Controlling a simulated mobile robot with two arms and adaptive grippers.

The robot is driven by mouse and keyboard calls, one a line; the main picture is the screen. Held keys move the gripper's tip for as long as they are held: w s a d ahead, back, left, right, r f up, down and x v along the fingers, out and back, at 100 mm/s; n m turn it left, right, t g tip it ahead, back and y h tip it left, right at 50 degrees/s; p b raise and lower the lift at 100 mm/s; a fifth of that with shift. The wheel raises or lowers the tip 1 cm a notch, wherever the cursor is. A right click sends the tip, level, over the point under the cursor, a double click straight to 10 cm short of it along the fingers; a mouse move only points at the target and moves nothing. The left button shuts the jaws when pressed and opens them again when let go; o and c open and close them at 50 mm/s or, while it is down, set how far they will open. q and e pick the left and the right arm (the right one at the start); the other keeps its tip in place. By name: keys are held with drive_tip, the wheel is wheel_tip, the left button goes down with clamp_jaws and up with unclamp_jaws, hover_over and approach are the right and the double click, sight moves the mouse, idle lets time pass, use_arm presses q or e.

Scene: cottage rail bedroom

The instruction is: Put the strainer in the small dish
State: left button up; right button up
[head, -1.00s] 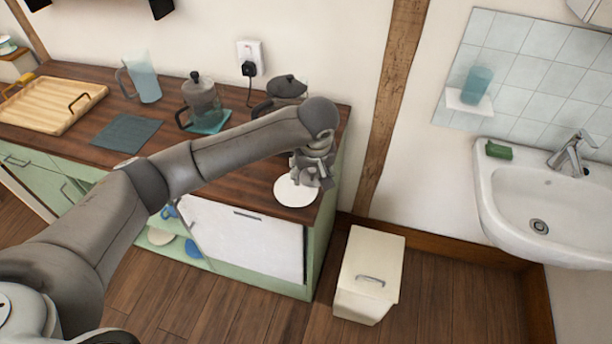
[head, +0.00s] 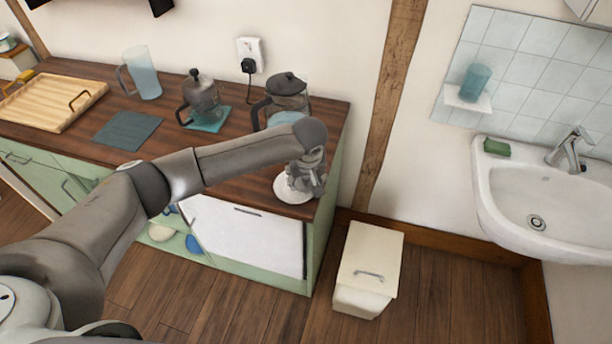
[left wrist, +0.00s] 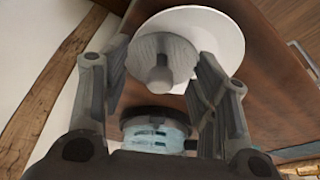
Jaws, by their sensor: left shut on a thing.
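The small dish (head: 284,194), round and white, sits on the counter near its right end. It also shows in the left wrist view (left wrist: 222,38). My left gripper (head: 302,187) is over the dish. In the left wrist view its fingers (left wrist: 163,84) are closed around the strainer (left wrist: 150,50), a grey round piece with a knob facing the camera. The strainer overlaps the left part of the dish in that view. I cannot tell whether it touches the dish. In the head view the gripper mostly hides the strainer. My right gripper is not in view.
A glass pot with a dark lid (head: 287,92) stands behind my arm. A press pot (head: 199,92), a pitcher (head: 147,76), a dark mat (head: 127,131) and a wooden tray (head: 47,106) stand further left. The counter (head: 240,183) ends just right of the dish, above a cream bin (head: 368,262).

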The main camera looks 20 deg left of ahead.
use_arm(q)
drive_tip(key=shift+f, duration=0.35)
drive_tip(key=o, duration=0.9)
drive_tip(key=shift+r, duration=0.3)
drive_tip(key=b+v, duration=0.1)
drive_tip(key=v, duration=1.1)
drive_tip(key=shift+r, duration=0.25)
drive_tip(key=shift+f, duration=0.1)
